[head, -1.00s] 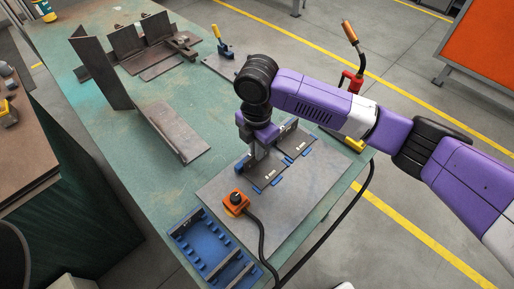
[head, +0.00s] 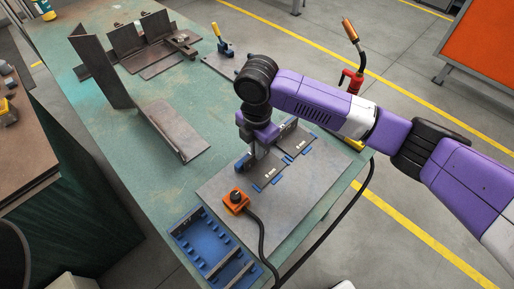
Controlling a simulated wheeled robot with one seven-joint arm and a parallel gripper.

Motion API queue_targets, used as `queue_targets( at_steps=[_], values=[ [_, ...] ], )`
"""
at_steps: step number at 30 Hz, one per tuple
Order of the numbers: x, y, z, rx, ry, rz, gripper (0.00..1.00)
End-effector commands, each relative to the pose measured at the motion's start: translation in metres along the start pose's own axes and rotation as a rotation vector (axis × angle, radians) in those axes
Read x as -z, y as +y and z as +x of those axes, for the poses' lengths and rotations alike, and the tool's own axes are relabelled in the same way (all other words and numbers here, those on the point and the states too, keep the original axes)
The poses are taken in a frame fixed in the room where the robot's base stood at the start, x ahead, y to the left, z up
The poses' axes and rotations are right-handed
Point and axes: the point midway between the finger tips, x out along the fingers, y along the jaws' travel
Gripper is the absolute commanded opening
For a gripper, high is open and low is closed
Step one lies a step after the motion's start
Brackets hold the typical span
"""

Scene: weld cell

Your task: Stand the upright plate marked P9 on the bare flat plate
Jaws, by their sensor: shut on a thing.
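My gripper (head: 258,152) points down at the back left edge of the nearer flat plate (head: 268,174), which lies between blue locating blocks on a grey metal sheet. It is shut on a dark upright plate that is mostly hidden by the jaws and wrist. I cannot read its mark, nor tell whether its lower edge touches the flat plate. A second flat plate (head: 300,147) lies just behind to the right. An upright plate (head: 289,130) stands along its back edge, partly hidden by my arm.
An orange box with a black knob (head: 236,201) and its cable are in front of the plates. A blue rack (head: 210,252) with dark plates is at the front left. Large steel angles (head: 160,130) stand at the left. The grey sheet (head: 300,190) is clear on the right.

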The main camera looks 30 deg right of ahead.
Motion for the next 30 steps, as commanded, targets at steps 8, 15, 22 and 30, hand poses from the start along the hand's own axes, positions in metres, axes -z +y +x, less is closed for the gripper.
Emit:
queue_targets(
  at_steps=[8, 15, 22, 30],
  values=[
    [0.000, 0.000, 0.001, -0.001, 0.000, 0.000, 0.00],
    [0.000, 0.000, 0.001, 0.000, 0.000, 0.000, 0.32],
    [0.000, 0.000, 0.001, 0.001, 0.000, 0.000, 0.32],
    [0.001, 0.000, -0.013, 0.000, 0.001, 0.000, 0.32]
  ],
)
